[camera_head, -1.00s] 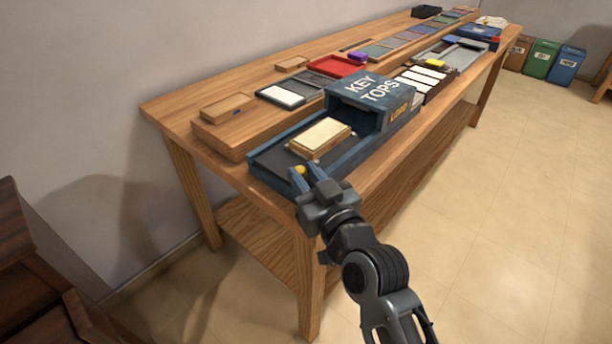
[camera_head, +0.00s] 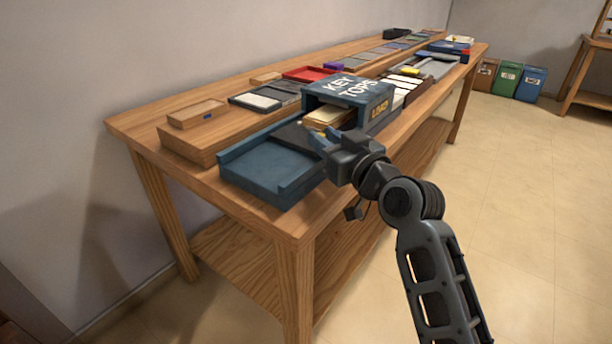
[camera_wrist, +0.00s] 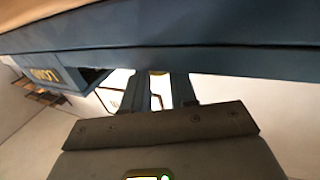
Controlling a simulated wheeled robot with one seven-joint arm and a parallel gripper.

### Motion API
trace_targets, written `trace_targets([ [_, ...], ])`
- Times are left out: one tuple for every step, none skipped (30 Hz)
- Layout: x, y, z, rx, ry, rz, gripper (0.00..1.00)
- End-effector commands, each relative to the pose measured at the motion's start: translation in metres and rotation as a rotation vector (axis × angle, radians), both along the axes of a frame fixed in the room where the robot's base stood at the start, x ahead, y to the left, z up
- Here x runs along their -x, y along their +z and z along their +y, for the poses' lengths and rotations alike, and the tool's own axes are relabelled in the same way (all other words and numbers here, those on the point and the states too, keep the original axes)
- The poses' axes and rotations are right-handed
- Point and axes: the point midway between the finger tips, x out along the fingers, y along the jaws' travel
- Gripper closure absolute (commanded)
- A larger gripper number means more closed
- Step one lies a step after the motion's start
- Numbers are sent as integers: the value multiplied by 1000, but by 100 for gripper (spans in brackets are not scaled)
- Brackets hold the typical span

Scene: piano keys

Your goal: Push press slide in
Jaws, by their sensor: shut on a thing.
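The blue press housing (camera_head: 350,92), lettered KEY TOPS and LOAD, stands on the workbench. Its blue track (camera_head: 262,172) extends from the open mouth, with the near part bare. The dark slide (camera_head: 292,134) is at the mouth, carrying a wooden block with a cream top (camera_head: 326,118). The block is partly inside the housing. My gripper (camera_head: 326,139) is at the slide's near right corner, shut on its yellow knob, which is mostly hidden by the fingers. The wrist view shows the finger pair (camera_wrist: 158,85) close under a blue edge, with a little yellow between them.
A wooden block (camera_head: 197,112) on a raised board, a white-topped tray (camera_head: 257,101) and a red tray (camera_head: 304,74) lie behind the press. White keys (camera_head: 402,86) lie beyond it. Coloured bins stand on the floor at far right. Floor in front is clear.

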Motion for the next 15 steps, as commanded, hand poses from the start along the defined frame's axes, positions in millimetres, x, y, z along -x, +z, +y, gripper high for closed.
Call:
trace_targets([
  [-10,-5,-8,1,-4,-5,100],
  [-15,-5,-12,0,-4,-4,100],
  [-21,-5,-17,0,-4,-4,100],
  [-25,-5,-20,0,-4,-4,100],
  [-29,-4,-23,-1,-4,-3,100],
  [-34,-4,-27,-1,-3,-2,100],
  [-37,-4,-30,0,-3,-2,100],
  [-40,-3,-32,0,-3,-2,100],
  [-44,-3,-35,0,-3,-1,100],
  [-46,-3,-37,0,-3,-1,100],
  [-49,-2,-39,0,-3,-1,100],
  [-51,-2,-40,0,-2,-1,100],
  [-52,-2,-41,0,-2,-1,100],
  [-54,-1,-42,0,-2,-1,100],
  [-55,-1,-43,0,-2,-1,100],
])
